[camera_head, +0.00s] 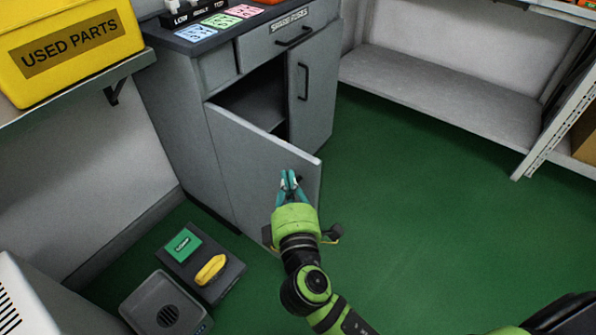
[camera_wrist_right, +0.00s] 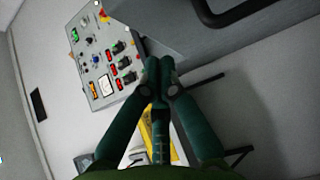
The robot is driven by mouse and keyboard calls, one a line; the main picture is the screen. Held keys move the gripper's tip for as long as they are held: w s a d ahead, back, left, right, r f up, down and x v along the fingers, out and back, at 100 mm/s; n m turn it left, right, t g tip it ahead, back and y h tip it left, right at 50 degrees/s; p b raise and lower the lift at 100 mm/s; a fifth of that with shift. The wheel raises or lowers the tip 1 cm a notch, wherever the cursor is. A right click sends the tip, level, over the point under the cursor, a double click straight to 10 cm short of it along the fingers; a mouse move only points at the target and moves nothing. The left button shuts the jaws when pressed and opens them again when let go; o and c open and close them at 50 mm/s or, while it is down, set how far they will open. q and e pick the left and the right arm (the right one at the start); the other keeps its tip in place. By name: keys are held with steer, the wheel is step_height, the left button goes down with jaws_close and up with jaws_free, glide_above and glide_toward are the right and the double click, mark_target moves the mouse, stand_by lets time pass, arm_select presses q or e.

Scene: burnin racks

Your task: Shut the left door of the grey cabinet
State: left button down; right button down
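The grey cabinet (camera_head: 185,120) stands against the wall in the head view. Its left door (camera_head: 250,160) is swung open outward, showing part of the dark interior (camera_head: 255,105). My right gripper (camera_head: 290,177) overlaps the outer part of the left door near its free edge; I cannot tell whether it touches. In the right wrist view its two teal fingers (camera_wrist_right: 158,68) meet at the tips, with nothing visible between them. A dark curved bar (camera_wrist_right: 235,12) on a grey surface lies beyond them, apart from the tips. My left gripper is not in view.
The cabinet's right door (camera_head: 312,80) looks closed. A yellow bin (camera_head: 75,45) sits on a wall shelf at left. A dark tray (camera_head: 205,265) with a green box and a yellow item lies on the floor. Green floor (camera_head: 410,190) is clear at right.

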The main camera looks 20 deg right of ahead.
steer(key=shift+w+d, duration=0.4)
steer(key=shift+d, duration=0.25)
steer(key=shift+w+d, duration=0.4)
steer(key=shift+d, duration=0.2)
